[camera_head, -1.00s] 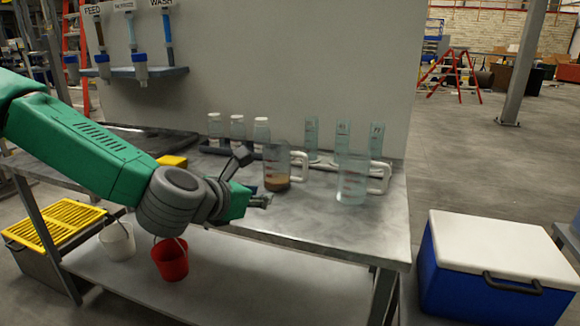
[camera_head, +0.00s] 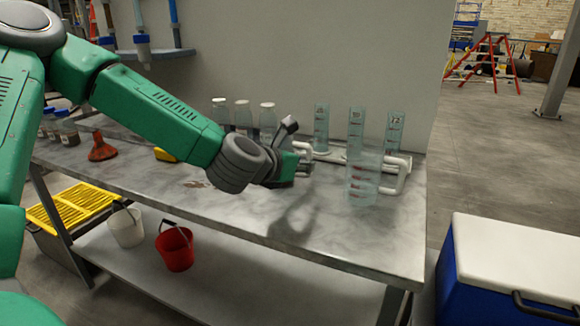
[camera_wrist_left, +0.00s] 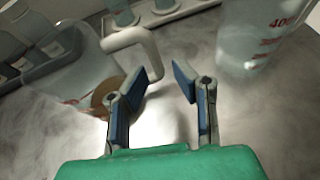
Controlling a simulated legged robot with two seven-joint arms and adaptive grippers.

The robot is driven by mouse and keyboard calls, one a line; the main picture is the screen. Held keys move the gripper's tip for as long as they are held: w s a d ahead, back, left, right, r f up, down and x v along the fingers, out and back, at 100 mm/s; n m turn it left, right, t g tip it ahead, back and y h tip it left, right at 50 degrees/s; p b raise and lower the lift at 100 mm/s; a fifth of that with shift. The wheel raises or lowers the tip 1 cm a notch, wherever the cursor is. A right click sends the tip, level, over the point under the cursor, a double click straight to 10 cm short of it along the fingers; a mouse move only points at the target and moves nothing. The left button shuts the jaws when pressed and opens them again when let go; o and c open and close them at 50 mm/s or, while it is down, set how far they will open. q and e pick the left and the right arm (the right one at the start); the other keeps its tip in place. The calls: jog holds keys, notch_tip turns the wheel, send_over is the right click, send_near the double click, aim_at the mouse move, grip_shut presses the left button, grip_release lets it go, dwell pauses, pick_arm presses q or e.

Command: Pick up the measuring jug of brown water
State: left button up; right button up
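The measuring jug of brown water is mostly hidden behind my left gripper (camera_head: 300,165) in the head view, where its white handle (camera_head: 304,148) shows. In the left wrist view the clear jug (camera_wrist_left: 75,75) is at left, with brown water (camera_wrist_left: 108,97) low in it and its white handle (camera_wrist_left: 135,42) turned toward the fingers. My left gripper (camera_wrist_left: 155,78) is open, its two fingers apart with bare table between them. The left finger overlaps the jug and lies close to the handle; contact cannot be told. My right gripper is not in view.
A second jug with clear contents (camera_head: 362,180) stands to the right on the metal table (camera_head: 330,235). Several white-capped bottles (camera_head: 243,115) and tall measuring cylinders (camera_head: 321,128) stand behind. A red bucket (camera_head: 175,250) and a white bucket (camera_head: 126,228) are below. A blue cooler (camera_head: 510,265) stands at right.

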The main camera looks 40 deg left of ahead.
pick_arm(q)
jog(key=w+f, duration=0.1)
jog(key=w+a+f+b, duration=0.1)
jog(key=w+f, duration=0.1)
jog(key=w, duration=0.1)
jog(key=shift+w+a, duration=0.1)
jog(key=shift+a, duration=0.3)
jog(key=shift+w+d, duration=0.2)
jog(key=shift+w, duration=0.1)
jog(key=shift+d+r, duration=0.2)
jog(key=shift+d, duration=0.3)
grip_shut()
jog(key=shift+a+f, duration=0.15)
jog(key=shift+a, duration=0.35)
